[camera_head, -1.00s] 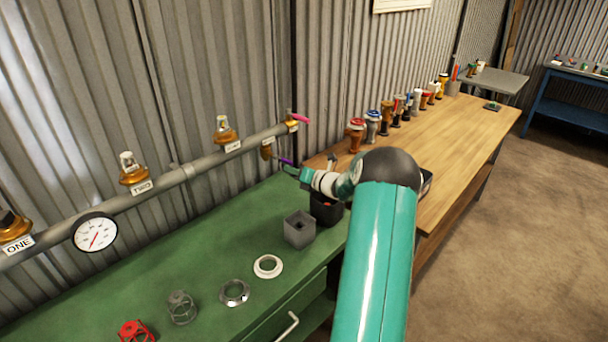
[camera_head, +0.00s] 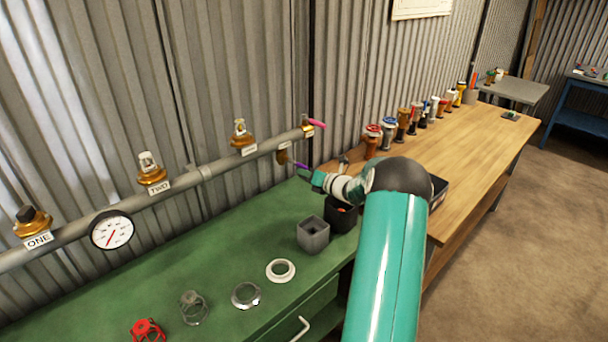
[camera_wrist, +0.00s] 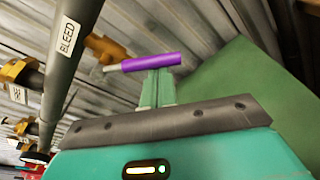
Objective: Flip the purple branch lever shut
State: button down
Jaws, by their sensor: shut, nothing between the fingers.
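The purple branch lever (camera_head: 301,167) sticks out to the right from a brass branch valve (camera_head: 283,156) under the far end of the grey pipe. In the wrist view the purple lever (camera_wrist: 150,62) lies crosswise just beyond my fingertips, with its thin metal stem running left to the brass valve (camera_wrist: 106,48). My gripper (camera_wrist: 158,74) is shut and empty, its green fingers together right at the lever's grip. They look close to touching it, but I cannot tell if they touch. In the head view my gripper (camera_head: 306,175) is small beside the lever.
A pink lever (camera_head: 316,122) sits above at the pipe's end. The grey pipe (camera_head: 205,172) carries brass fittings and a gauge (camera_head: 112,230) along the corrugated wall. A grey square cup (camera_head: 313,236) and a black bin (camera_head: 341,218) stand on the green bench below my arm.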

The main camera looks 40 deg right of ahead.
jog(key=shift+d+r+n, duration=0.2)
jog(key=shift+n, duration=0.2)
jog(key=shift+d+r+n, duration=0.5)
jog(key=shift+n, duration=0.4)
jog(key=r+n, duration=0.1)
jog(key=d+r+n+h, duration=0.1)
jog(key=n, duration=0.1)
jog(key=shift+d+r, duration=0.1)
jog(key=shift+r, duration=0.15)
